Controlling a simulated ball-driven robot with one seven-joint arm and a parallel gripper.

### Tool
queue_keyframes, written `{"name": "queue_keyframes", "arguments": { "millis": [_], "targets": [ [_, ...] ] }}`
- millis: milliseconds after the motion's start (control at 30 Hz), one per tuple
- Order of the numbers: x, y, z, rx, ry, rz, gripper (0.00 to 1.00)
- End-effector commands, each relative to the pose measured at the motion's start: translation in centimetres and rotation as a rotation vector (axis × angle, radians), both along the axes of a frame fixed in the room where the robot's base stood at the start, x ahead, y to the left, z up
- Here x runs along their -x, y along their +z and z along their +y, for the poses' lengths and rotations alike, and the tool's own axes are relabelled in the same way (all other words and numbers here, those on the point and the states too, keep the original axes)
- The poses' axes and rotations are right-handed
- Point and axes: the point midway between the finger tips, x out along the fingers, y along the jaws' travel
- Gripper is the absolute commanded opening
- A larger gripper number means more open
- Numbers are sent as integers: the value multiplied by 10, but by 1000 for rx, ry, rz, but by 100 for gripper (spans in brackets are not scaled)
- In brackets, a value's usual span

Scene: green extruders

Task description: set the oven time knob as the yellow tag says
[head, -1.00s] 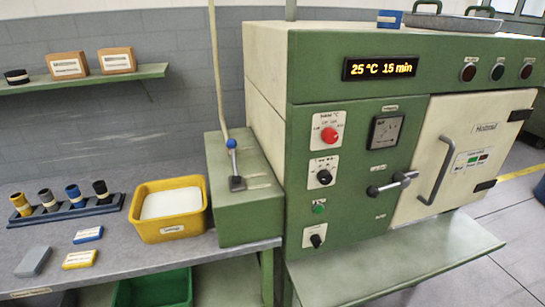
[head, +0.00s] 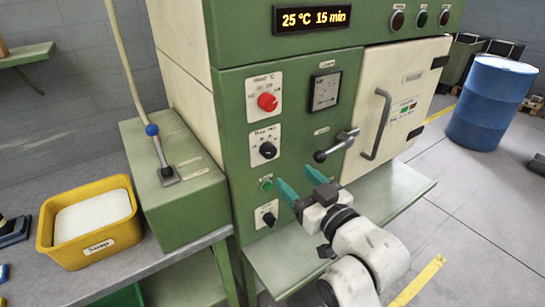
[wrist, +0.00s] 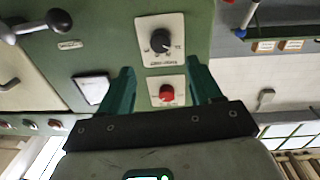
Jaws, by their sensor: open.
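The oven (head: 232,110) is green with a cream door. Its black time knob (head: 268,150) sits on a white dial plate below a red knob (head: 267,102). In the wrist view, which is upside down, the black knob (wrist: 160,41) is above the red knob (wrist: 166,93). The display (head: 312,17) reads 25 °C 15 min. My gripper (head: 296,176) is open and empty, with teal fingers, apart from the time knob and lower right of it in the head view. In the wrist view my gripper (wrist: 160,65) frames both knobs. The yellow tag is out of view.
A lever handle (head: 336,146) sticks out right of the knobs, beside the door handle (head: 377,125). Another black knob (head: 269,219) is lower down. A shelf (head: 400,195) juts out under the door. A yellow bin (head: 85,255) stands on the left bench.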

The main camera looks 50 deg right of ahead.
Motion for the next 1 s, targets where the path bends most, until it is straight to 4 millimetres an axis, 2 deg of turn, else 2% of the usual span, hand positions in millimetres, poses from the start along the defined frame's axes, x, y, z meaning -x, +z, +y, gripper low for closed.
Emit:
{"name": "queue_keyframes", "arguments": {
  "millis": [300, 500, 700, 967, 1000],
  "targets": [
    [-54, 2, -19, 0, 0, 1, 64],
    [-80, 1, -27, 0, 1, 2, 64],
    [-90, 0, -31, -1, 1, 3, 64],
    [-91, 0, -31, -1, 1, 3, 64],
    [-91, 0, -31, -1, 1, 3, 60]
  ]
}}
